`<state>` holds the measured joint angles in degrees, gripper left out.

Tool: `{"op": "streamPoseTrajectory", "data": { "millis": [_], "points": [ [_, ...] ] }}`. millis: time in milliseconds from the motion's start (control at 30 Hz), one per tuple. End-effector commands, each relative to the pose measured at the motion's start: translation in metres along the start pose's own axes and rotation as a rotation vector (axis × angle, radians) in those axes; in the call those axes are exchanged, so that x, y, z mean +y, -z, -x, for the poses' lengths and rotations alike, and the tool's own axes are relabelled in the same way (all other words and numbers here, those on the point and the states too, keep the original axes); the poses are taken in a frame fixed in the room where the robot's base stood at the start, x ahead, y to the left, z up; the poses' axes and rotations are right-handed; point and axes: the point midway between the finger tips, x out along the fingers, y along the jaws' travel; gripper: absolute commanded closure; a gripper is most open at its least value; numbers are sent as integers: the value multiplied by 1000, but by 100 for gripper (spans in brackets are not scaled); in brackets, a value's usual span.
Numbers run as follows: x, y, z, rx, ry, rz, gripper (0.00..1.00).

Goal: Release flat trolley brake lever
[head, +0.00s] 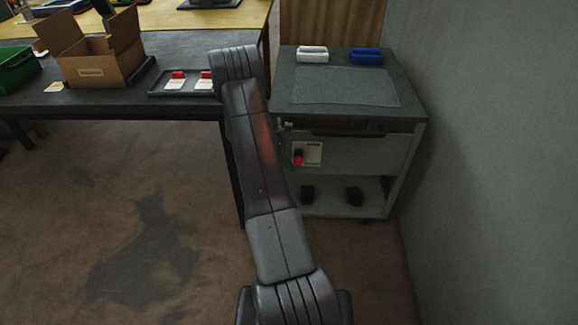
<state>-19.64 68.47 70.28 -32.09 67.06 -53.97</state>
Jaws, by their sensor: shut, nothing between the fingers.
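A grey trolley (408,118) stands at the right, by the wall, with a flat top and an open lower shelf. On its front is a small white panel (313,150) with a red knob or lever (298,157) at its left side. A bit of green shows beside the red part. Its exact position is too small to read. My dark arm rises through the middle of the picture and covers the trolley's left front.
A white item (312,54) and a blue item (366,57) lie on the trolley top, behind a flat mat (345,87). A dark table (100,108) at the left holds an open cardboard box (90,68) and a tray (160,90). A grey wall (500,150) bounds the right. Floor is clear at lower left.

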Motion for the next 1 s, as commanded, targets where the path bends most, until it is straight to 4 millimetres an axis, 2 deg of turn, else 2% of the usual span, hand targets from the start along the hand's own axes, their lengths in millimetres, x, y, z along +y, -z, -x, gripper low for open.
{"op": "streamPoseTrajectory", "data": {
  "millis": [133,567,667,1000],
  "points": [
    [-2,-5,7,0,0,0,100],
    [-2,-7,11,1,-1,0,100],
    [-4,-14,22,1,-3,-1,100],
    [-15,-53,75,-2,-4,-4,100]
  ]
}}
